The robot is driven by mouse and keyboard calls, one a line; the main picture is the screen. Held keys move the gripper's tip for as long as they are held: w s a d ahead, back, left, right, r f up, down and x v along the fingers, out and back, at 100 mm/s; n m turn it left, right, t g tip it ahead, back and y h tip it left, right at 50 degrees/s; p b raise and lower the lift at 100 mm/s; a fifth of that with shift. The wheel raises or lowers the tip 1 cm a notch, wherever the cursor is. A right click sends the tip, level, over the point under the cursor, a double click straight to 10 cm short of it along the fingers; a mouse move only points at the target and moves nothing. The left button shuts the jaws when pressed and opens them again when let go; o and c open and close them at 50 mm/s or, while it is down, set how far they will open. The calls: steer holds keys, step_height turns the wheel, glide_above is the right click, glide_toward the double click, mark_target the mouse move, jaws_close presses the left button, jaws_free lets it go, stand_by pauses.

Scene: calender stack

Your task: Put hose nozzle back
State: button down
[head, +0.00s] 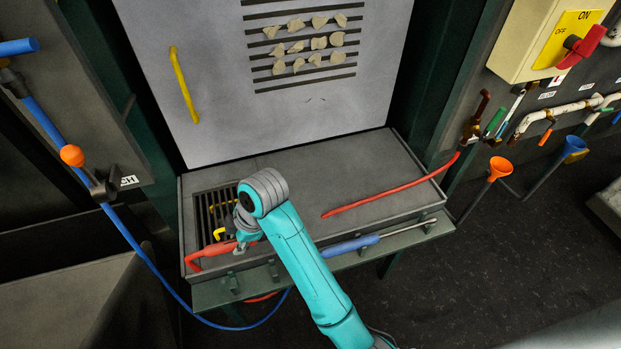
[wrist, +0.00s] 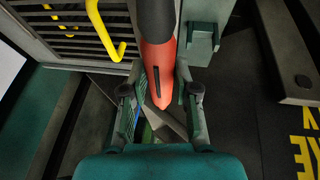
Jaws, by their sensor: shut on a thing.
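The hose nozzle (head: 207,252) is a red piece at the front left corner of the grey bench, by the slatted grate. My gripper (head: 243,238) is at its right end, in front of the grate. In the wrist view the nozzle (wrist: 158,58) is orange-red with a dark slot and lies lengthwise between the fingers of my gripper (wrist: 160,85), which are shut on it. Its far end runs out of the top of that view. In the head view my wrist hides part of the nozzle, and I cannot tell whether it touches the bench.
A red hose (head: 385,196) lies across the bench top (head: 330,170) from the right. A blue-handled tool (head: 350,246) lies along the front ledge (head: 425,236), which has several brackets. A blue hose (head: 150,260) hangs at left. A yellow handle (wrist: 104,32) is close to the nozzle.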

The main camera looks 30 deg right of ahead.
steer(key=shift+s+a+f, duration=0.15)
steer(key=shift+s+f, duration=0.2)
steer(key=shift+s, duration=0.5)
steer(key=shift+s+a+f, duration=0.2)
steer(key=shift+s+f, duration=0.1)
steer(key=shift+s, duration=0.55)
steer(key=shift+s+a+f, duration=0.15)
steer(key=shift+s+f, duration=0.2)
steer(key=shift+s, duration=0.5)
steer(key=shift+f, duration=0.1)
steer(key=shift+f, duration=3.15)
steer(key=c, duration=0.8)
jaws_free()
steer(key=v, duration=0.7)
steer(key=shift+s+d+r, duration=0.1)
steer(key=shift+r, duration=0.1)
